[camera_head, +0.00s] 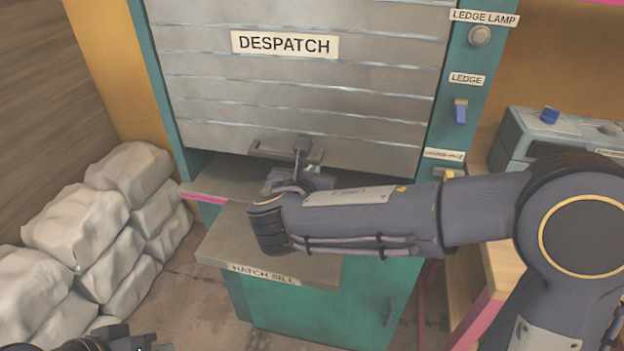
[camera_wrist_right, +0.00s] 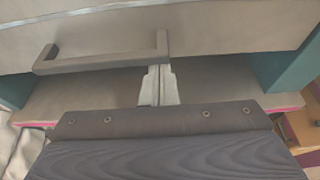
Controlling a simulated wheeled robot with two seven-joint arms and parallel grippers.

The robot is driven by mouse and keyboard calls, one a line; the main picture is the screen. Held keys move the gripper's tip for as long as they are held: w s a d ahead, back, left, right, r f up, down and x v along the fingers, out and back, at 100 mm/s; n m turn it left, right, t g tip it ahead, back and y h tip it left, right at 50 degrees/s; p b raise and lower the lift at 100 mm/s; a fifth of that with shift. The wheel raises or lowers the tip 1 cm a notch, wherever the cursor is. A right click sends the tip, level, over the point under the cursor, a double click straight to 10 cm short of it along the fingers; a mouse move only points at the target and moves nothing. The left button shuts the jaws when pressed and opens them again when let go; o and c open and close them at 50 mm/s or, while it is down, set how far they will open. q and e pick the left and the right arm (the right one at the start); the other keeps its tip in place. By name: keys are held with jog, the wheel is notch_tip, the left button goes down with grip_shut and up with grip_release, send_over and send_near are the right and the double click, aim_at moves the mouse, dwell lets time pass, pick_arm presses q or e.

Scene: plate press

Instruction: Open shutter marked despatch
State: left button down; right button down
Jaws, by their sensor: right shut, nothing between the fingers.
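The grey slatted shutter (camera_head: 300,100) carries a DESPATCH label (camera_head: 285,43). Its bottom edge stands a little above the hatch sill (camera_head: 235,239), with a dark gap between. A bar handle (camera_head: 268,151) sits near the shutter's lower edge and also shows in the right wrist view (camera_wrist_right: 100,64). My right gripper (camera_wrist_right: 160,70) is shut and empty, its fingertips at the right end of the handle, below or against it; contact is not clear. In the head view my wrist partly hides the fingers. Part of my left gripper (camera_head: 130,342) shows at the bottom left; its fingers are not clear.
Right of the shutter, the teal frame carries a round lamp knob (camera_head: 480,36) and a blue switch (camera_head: 460,111). A grey box (camera_head: 550,135) stands on a bench at the right. White sacks (camera_head: 85,225) are piled at the left.

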jog(key=p, duration=2)
send_near(312, 17)
jog(key=shift+w+d+f, duration=0.9)
jog(key=shift+w+d, duration=0.25)
